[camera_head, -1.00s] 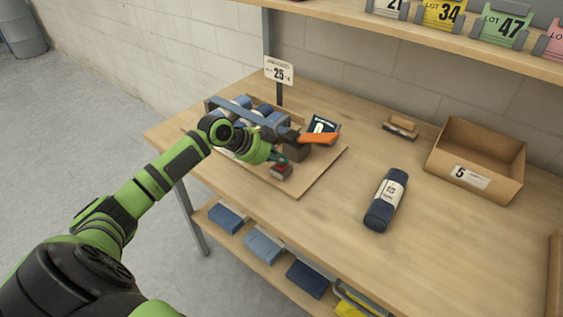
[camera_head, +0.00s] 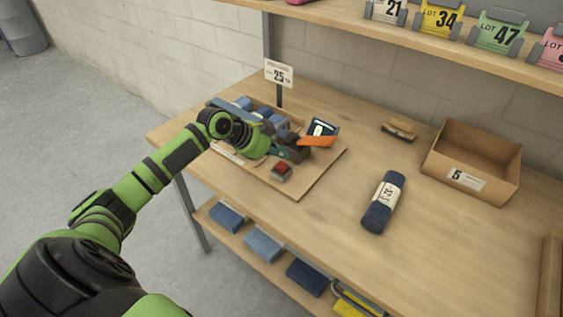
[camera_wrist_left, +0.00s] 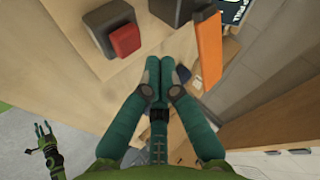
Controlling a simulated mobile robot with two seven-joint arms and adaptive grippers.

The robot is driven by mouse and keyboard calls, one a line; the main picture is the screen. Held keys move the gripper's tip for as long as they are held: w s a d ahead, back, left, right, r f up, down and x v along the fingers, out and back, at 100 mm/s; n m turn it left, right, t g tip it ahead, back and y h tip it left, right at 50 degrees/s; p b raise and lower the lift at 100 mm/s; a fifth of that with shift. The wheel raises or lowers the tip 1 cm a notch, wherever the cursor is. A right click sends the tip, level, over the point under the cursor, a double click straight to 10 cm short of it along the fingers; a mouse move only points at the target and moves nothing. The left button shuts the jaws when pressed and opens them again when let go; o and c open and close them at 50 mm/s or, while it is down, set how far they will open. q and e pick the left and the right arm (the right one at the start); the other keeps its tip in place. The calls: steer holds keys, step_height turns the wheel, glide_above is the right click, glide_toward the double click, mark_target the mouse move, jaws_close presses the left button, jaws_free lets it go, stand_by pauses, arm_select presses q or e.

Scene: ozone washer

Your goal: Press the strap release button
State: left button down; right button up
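A small red button (camera_head: 282,168) sits on a grey block near the front of a wooden board (camera_head: 315,180) on the bench. In the left wrist view the red button (camera_wrist_left: 125,40) is at the upper left, against a dark grey block (camera_wrist_left: 97,22). My left gripper (camera_head: 281,152) is just behind the button in the head view. In the left wrist view its teal fingers (camera_wrist_left: 157,64) are together with nothing between them, apart from the button. An orange lever (camera_head: 317,141) stands right of the fingers. My right gripper (camera_wrist_left: 43,130) is small at the lower left, its fingers spread.
Behind my left wrist are rolled blue cloths (camera_head: 243,103) in a rack. A dark tied roll (camera_head: 383,203), a brush (camera_head: 399,128) and a cardboard box (camera_head: 473,160) are on the bench. A shelf (camera_head: 430,45) hangs above.

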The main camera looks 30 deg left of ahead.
mark_target(279, 166)
arm_select(q)
steer(key=shift+r+p, duration=1.2)
steer(key=shift+r, duration=0.7)
steer(key=shift+f, duration=0.1)
